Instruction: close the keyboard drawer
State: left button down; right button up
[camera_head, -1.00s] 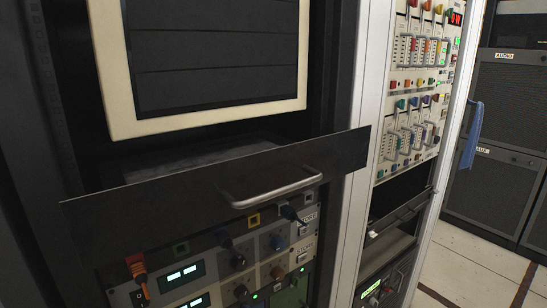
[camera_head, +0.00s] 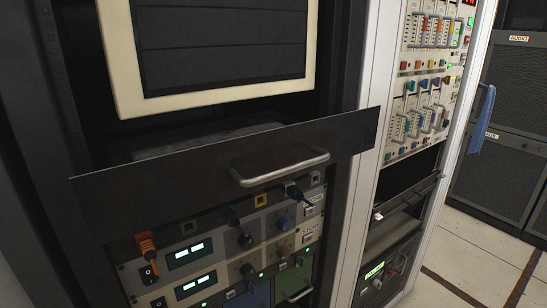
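The keyboard drawer (camera_head: 180,183) has a dark flat front panel with a light metal bar handle (camera_head: 280,172). It sits in the rack below the cream-framed screen (camera_head: 220,50). The drawer stands out from the rack, and a strip of its grey inside (camera_head: 195,138) shows behind the top edge of the panel. Neither of my grippers is in view, and nothing touches the handle.
Below the drawer are instrument panels with knobs and lit green displays (camera_head: 190,254). A second rack (camera_head: 425,95) with colored modules stands to the right, with a blue cloth (camera_head: 483,118) on its side. Pale floor (camera_head: 455,262) is open at lower right.

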aim_at(154, 179)
jog(key=z, duration=1.4)
jog(key=k, duration=0.75)
jog(key=u, duration=1.3)
jog(key=i, duration=0.5)
jog(key=u, duration=0.05)
